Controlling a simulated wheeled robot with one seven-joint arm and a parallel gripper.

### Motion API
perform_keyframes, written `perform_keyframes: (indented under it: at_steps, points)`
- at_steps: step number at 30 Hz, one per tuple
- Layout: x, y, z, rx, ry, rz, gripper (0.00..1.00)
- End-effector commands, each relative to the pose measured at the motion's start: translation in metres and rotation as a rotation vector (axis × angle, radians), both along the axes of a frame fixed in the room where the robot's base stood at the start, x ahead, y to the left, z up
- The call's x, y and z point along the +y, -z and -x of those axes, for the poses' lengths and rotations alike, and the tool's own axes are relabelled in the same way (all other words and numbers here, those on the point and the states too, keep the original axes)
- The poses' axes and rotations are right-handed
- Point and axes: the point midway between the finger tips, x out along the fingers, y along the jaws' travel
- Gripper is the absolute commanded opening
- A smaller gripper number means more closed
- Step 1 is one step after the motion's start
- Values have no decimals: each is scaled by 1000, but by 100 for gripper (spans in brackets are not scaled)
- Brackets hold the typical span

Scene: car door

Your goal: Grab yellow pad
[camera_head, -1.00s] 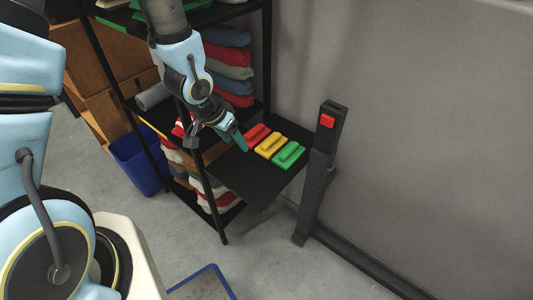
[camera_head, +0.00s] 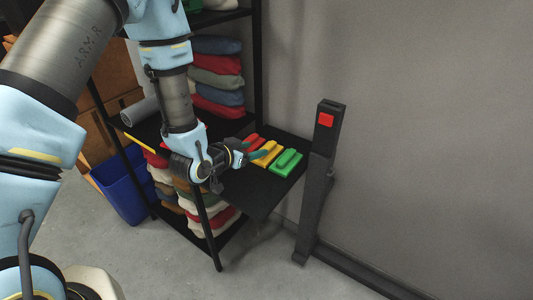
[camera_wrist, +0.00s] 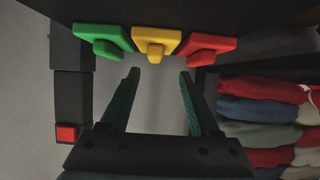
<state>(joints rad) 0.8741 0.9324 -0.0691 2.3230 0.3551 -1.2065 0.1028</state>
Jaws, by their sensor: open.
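The yellow pad (camera_head: 268,154) lies between the red pad (camera_head: 250,143) and the green pad (camera_head: 281,162) on a black shelf board (camera_head: 253,193). My gripper (camera_head: 258,148) is at the pads' near side, its green fingertips close to the yellow pad and partly covering it. In the wrist view the yellow pad (camera_wrist: 156,45) shows its raised handle, with the green pad (camera_wrist: 103,38) to its left and the red pad (camera_wrist: 207,43) to its right. My gripper (camera_wrist: 158,74) is open and empty, its fingers apart just short of the yellow pad's handle. Contact is not visible.
A shelf rack with folded cloths (camera_head: 217,75) stands behind and left of my arm. A dark post with a red button (camera_head: 325,119) stands right of the board. A blue bin (camera_head: 120,186) is on the floor at left. The wall is behind.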

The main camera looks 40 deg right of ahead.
Motion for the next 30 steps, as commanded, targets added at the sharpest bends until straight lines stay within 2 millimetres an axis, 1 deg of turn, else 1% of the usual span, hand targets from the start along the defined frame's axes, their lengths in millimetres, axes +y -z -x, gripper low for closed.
perform_keyframes:
  at_steps: [5,10,14,18,23,30]
  points:
    - [-11,6,0,1,2,-1,62]
    - [-33,19,1,2,1,-1,62]
    - [-46,26,-4,2,0,-1,62]
    - [-50,29,-5,2,0,-2,62]
    - [-50,29,-5,2,0,-1,62]
    - [-50,29,-5,2,0,-1,37]
